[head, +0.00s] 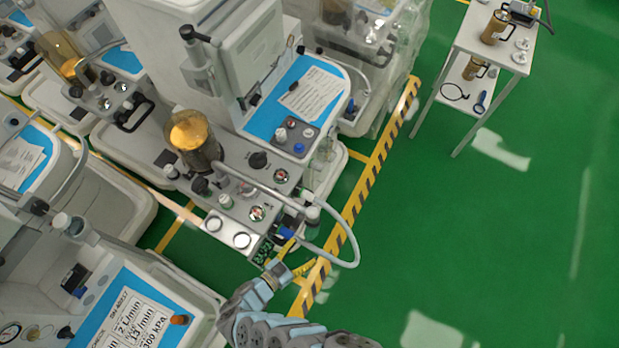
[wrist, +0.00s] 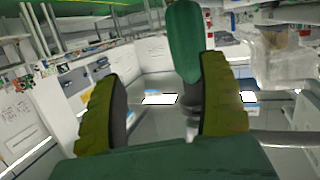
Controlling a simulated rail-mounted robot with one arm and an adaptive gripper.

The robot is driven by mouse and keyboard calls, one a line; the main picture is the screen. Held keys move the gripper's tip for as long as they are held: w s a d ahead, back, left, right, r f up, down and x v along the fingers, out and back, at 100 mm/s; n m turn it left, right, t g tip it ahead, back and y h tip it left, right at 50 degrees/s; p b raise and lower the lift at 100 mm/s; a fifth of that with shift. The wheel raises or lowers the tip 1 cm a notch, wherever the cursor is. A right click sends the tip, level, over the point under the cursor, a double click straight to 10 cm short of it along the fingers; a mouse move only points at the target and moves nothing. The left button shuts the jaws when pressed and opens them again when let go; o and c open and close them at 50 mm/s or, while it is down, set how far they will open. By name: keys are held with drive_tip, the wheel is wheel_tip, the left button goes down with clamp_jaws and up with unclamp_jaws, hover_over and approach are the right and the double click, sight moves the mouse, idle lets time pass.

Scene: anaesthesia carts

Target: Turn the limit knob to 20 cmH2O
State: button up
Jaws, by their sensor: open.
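The nearest anaesthesia machine's grey deck (head: 236,158) carries several knobs and gauges. I cannot tell which is the limit knob, and no scale is readable. My gripper (head: 293,259) is at the deck's front right corner, near the hose loop and apart from both black knobs. In the wrist view its two yellow-green fingers (wrist: 165,70) are spread. A dark green rounded object (wrist: 183,45) on a grey stem shows close to the right finger; contact is unclear.
A pale hose (head: 352,240) loops out over the deck's right side. Other carts crowd the left. A white side table (head: 490,45) stands at the upper right. The green floor (head: 470,230) to the right is clear.

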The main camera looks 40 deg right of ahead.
drive_tip(key=shift+s+d+g, duration=0.15)
drive_tip(key=shift+s+g, duration=0.15)
drive_tip(key=shift+s, duration=0.2)
drive_tip(key=shift+f, duration=0.1)
